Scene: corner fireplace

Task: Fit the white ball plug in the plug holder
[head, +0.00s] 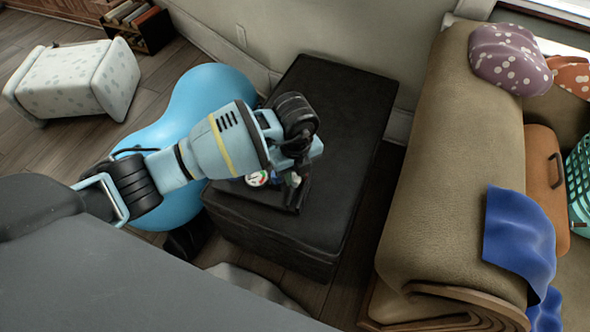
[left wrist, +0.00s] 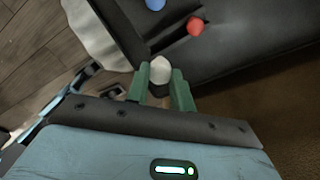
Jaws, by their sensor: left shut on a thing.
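In the left wrist view, the white ball plug (left wrist: 160,68) is between the green fingertips of my left gripper (left wrist: 160,84), which is shut on it. A dark part shows just below the white ball between the fingers. A dark holder (left wrist: 172,47) lies just beyond the fingertips, with a red ball (left wrist: 196,26) and a blue ball (left wrist: 155,4) at it. Whether the white plug touches the holder I cannot tell. In the head view, my left gripper (head: 292,182) is over the near left part of the black ottoman, and the wrist hides most of the holder (head: 274,195). My right gripper is not in view.
The black ottoman (head: 335,120) has a clear far top. A blue rounded seat (head: 205,85) stands to its left. A tan sofa (head: 450,170) with a blue cloth (head: 518,240) stands to the right. A small red, green and white item (head: 257,178) shows beside the gripper.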

